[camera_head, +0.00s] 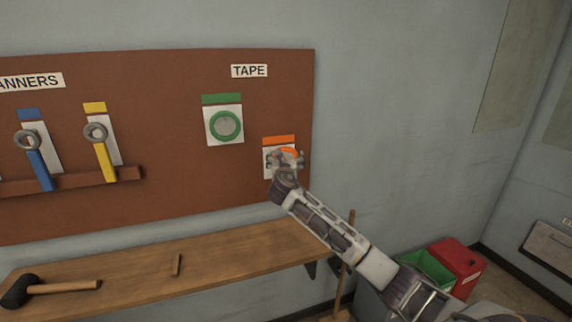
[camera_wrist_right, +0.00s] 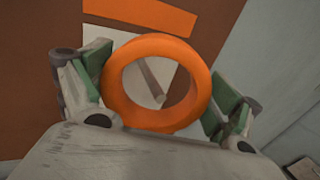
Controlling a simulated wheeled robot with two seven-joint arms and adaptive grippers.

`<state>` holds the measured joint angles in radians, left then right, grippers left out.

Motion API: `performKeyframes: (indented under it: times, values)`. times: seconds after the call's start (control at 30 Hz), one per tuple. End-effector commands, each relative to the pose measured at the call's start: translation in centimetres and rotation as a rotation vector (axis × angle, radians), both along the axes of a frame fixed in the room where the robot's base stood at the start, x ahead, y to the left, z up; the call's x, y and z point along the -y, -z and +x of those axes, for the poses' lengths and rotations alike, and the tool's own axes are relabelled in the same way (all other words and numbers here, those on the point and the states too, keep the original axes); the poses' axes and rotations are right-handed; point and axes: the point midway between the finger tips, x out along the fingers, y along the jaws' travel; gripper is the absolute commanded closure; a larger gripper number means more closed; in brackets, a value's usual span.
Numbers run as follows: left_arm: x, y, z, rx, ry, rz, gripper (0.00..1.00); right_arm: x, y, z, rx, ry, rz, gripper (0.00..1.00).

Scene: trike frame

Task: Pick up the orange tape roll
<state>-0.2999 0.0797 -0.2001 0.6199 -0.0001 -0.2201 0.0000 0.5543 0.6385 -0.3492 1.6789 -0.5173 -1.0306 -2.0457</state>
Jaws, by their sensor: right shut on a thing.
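The orange tape roll (camera_head: 290,152) is at the lower right of the brown board, in front of a white card below an orange label. In the right wrist view the orange tape roll (camera_wrist_right: 112,87) fills the middle, with a peg showing through its hole. My right gripper (camera_head: 286,160) is at the roll, its two fingers on either side of it. In the right wrist view the right gripper (camera_wrist_right: 157,88) is shut on the roll's outer sides. My left gripper is not in view.
A green tape roll (camera_head: 211,125) hangs on the brown board (camera_head: 180,165) to the upper left. Blue and yellow spanners (camera_head: 104,160) hang further left. Below is a wooden shelf (camera_head: 220,255) with a mallet (camera_head: 20,292). Green and red bins (camera_head: 458,262) stand at the lower right.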

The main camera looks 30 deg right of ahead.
Motion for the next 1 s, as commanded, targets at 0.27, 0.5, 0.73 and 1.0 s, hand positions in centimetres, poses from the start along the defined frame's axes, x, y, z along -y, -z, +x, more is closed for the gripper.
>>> performKeyframes:
  times: [0.27, 0.5, 0.73, 1.0]
  values:
    - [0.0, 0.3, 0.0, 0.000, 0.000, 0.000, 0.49, -0.5, -1.2, -0.7, 0.000, -0.001, -0.001, 0.38]
    - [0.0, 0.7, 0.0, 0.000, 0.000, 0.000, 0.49, -1.9, -1.1, -2.7, 0.000, -0.002, -0.001, 0.38]
    - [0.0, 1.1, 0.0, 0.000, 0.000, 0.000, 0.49, -3.8, -1.1, -5.5, 0.000, -0.002, -0.002, 0.38]
    - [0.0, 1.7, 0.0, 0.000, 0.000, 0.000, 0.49, -6.4, -1.1, -9.1, 0.000, -0.002, -0.002, 0.38]
